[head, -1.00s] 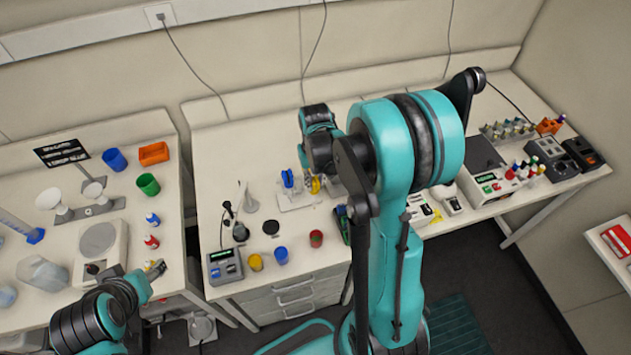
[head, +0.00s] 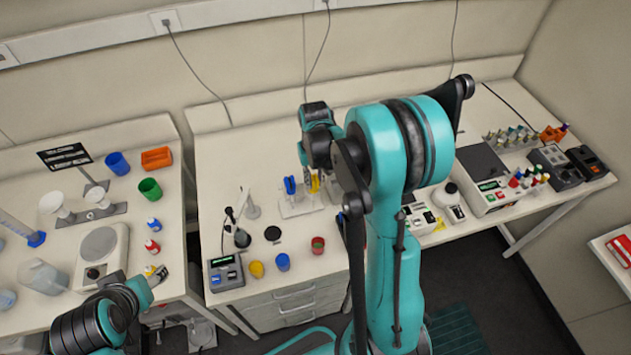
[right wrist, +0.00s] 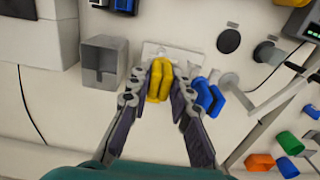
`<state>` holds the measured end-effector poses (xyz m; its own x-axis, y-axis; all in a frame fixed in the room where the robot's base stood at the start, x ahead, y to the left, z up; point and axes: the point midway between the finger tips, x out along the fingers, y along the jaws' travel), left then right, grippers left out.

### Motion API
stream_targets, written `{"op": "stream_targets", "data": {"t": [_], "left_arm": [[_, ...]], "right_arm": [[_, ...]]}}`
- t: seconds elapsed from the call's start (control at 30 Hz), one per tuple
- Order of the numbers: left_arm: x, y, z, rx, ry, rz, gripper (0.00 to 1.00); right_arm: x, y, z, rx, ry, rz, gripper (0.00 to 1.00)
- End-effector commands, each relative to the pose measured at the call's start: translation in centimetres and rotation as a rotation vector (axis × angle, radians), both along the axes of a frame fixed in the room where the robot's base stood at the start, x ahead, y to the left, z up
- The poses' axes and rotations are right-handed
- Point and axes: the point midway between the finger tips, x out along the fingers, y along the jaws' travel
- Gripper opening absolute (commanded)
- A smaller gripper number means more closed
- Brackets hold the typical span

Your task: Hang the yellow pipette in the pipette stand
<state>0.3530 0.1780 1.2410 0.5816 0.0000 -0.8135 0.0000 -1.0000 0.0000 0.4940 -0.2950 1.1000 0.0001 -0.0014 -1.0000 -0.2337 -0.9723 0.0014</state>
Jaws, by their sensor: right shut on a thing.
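The yellow pipette (head: 315,184) is upright at the pipette stand (head: 296,208) on the middle bench. My right gripper (right wrist: 160,85) is shut on the yellow pipette (right wrist: 160,78), with one finger on each side. A blue pipette (head: 289,185) hangs in the stand to its left; it also shows in the right wrist view (right wrist: 208,97), to the right of the yellow one. I cannot tell whether the yellow pipette rests on the stand. My right forearm hides part of the bench beside it. My left gripper (head: 153,275) is low at the left bench's front edge; its jaw opening is unclear.
A blue cup (head: 283,262), yellow cup (head: 256,269), red cup (head: 318,245) and small display device (head: 224,272) stand along the front of the middle bench. Clear bench lies behind the stand.

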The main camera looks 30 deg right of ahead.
Motion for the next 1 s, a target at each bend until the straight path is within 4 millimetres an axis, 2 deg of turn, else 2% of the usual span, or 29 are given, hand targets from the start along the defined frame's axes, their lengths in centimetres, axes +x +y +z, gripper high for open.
{"op": "stream_targets", "data": {"t": [0.6,1.0], "left_arm": [[0.0,0.0,-0.3,0.0,0.0,0.0,0.56],[0.0,0.0,-0.3,0.0,0.0,0.0,0.56]], "right_arm": [[1.8,-0.4,0.0,0.0,0.0,0.0,0.0],[2.0,-0.5,0.0,0.0,0.0,0.0,0.0]]}}
